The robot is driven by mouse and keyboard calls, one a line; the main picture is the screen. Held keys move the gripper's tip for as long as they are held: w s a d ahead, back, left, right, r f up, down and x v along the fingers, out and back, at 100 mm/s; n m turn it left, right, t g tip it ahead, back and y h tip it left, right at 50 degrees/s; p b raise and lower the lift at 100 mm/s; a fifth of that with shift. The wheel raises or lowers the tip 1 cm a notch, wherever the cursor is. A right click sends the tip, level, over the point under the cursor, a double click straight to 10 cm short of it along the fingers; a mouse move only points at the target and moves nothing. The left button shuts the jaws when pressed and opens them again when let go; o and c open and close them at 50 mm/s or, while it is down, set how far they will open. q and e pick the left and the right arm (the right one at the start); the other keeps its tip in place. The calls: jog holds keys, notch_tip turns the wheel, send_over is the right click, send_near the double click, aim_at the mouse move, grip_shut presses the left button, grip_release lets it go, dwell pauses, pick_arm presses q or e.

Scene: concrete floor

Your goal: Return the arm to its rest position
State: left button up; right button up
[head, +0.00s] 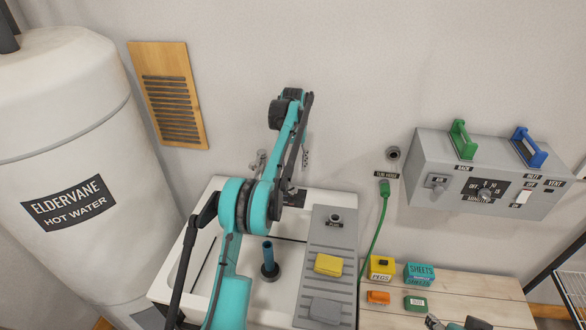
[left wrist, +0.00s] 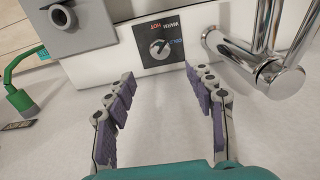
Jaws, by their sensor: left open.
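My left arm (head: 288,125) is teal and dark. It rises from the bottom of the head view over the sink, and its upper end is near the wall. My left gripper (left wrist: 159,76) shows in the left wrist view, open and empty, its purple-padded fingers wide apart. A black panel with a water dial (left wrist: 160,47) lies beyond the fingertips, and none of the fingers is seen gripping it. In the head view the left gripper is mostly hidden by the arm. Part of my right gripper (head: 456,323) shows at the bottom right edge, too cut off to read.
A chrome tap (left wrist: 270,75) stands close to the right finger. The white sink (head: 180,275) has a grey drainboard (head: 318,263) with a yellow sponge (head: 328,265). A white water tank (head: 60,150) stands left. A grey control box (head: 425,175) hangs right, above small boxes on a wooden counter (head: 450,290).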

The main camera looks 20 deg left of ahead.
dwell(0.4)
pick_arm(q)
jog(key=s+d+r+m+t+b, duration=0.1)
jog(key=s+d+r+t, duration=0.1)
jog(key=s+d+r, duration=0.55)
jog(key=s+d+r+m+t+b, duration=0.15)
jog(key=s+d+r, duration=0.25)
jog(key=s, duration=0.6)
jog(key=s+d+f+t, duration=0.2)
jog(key=s+f, duration=0.3)
jog(key=s, duration=0.5)
jog(key=s+d+f+t, duration=0.1)
jog(key=s+d+f, duration=0.3)
jog(key=s, duration=0.6)
notch_tip(320, 180, down, 2)
jog(key=shift+s+f+t, duration=0.1)
jog(key=shift+s+t, duration=0.25)
